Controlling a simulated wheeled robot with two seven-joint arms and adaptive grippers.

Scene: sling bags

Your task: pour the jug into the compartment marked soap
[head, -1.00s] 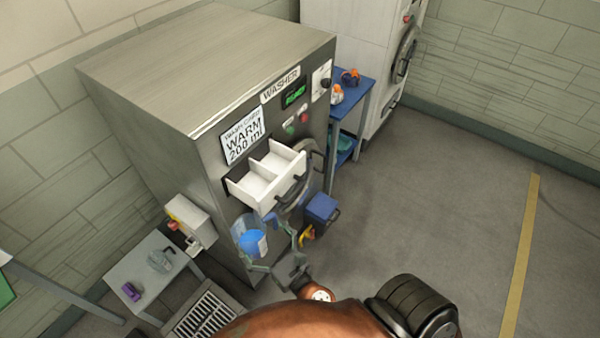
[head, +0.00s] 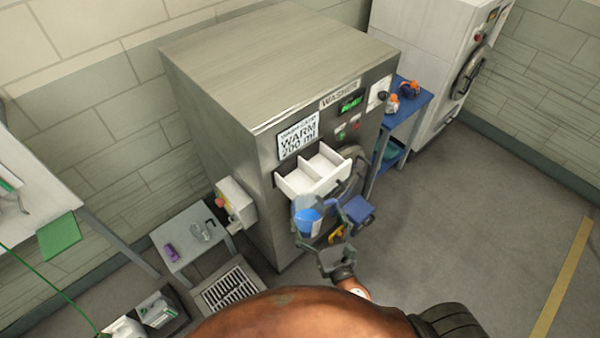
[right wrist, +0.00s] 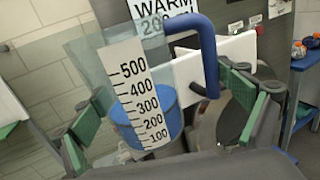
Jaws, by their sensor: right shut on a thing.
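The clear jug (head: 307,217) holds blue liquid and is in my right gripper (head: 322,228), whose fingers are shut around its sides. In the right wrist view the jug (right wrist: 125,75) has a scale from 100 to 500, with blue liquid up to roughly the 300 mark, and a blue handle. The white drawer (head: 313,176) is pulled out of the washer (head: 262,115), with a divider between compartments. The jug is just in front of and below the drawer front. I cannot read a soap mark. My left gripper is out of view.
A sign (head: 298,137) on the washer reads WARM 200 ml. A small grey table (head: 195,240) is at left, a blue shelf (head: 408,115) at right. Floor on the right is clear.

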